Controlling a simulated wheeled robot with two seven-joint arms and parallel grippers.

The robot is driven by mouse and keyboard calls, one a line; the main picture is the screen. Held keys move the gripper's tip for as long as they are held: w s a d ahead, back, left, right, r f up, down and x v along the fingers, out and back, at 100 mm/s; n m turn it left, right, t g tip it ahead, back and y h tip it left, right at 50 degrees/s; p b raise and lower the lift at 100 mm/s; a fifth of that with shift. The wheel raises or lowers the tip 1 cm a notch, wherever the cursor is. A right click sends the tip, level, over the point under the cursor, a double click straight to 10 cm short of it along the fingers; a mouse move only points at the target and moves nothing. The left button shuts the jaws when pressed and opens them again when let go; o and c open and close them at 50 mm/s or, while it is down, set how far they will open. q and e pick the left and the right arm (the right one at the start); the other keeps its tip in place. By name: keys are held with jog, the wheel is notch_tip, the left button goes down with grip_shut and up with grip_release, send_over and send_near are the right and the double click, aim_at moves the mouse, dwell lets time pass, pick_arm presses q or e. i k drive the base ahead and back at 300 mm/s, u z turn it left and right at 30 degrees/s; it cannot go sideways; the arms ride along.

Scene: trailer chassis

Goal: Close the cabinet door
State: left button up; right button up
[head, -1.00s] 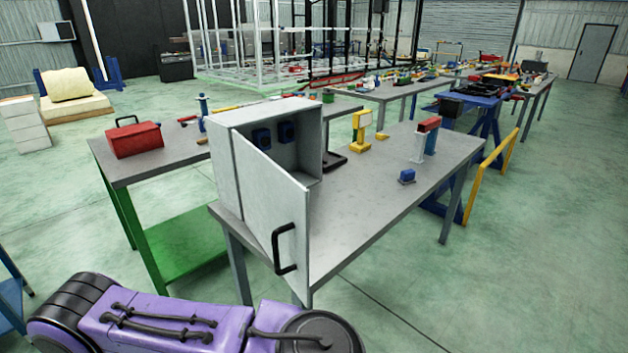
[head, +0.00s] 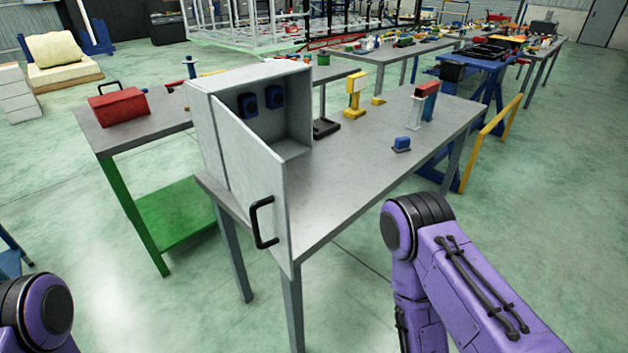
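A light grey cabinet (head: 206,137) stands on the left end of a grey table. Its door (head: 247,172) is wide open, swung out toward me past the table's front edge. A black bar handle (head: 262,222) is on the door's outer face, near its free edge. Two dark blue items (head: 261,101) are fixed inside on the cabinet's back wall. Purple links of my arms show at the bottom left and bottom right, apart from the door. Neither gripper shows in the head view.
The grey table (head: 370,172) has clear room right of the cabinet. A small blue block (head: 402,144), a red-topped stand (head: 424,103) and a yellow stand (head: 354,95) are on it. A red toolbox (head: 119,106) lies on the table behind. A yellow rail (head: 491,140) stands at the right.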

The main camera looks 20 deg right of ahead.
aim_at(256, 175)
jog(key=z, duration=0.1)
jog(key=i, duration=1)
jog(key=z, duration=0.7)
jog(key=k, duration=1.65)
jog(key=u, duration=0.45)
jog(key=i, duration=1)
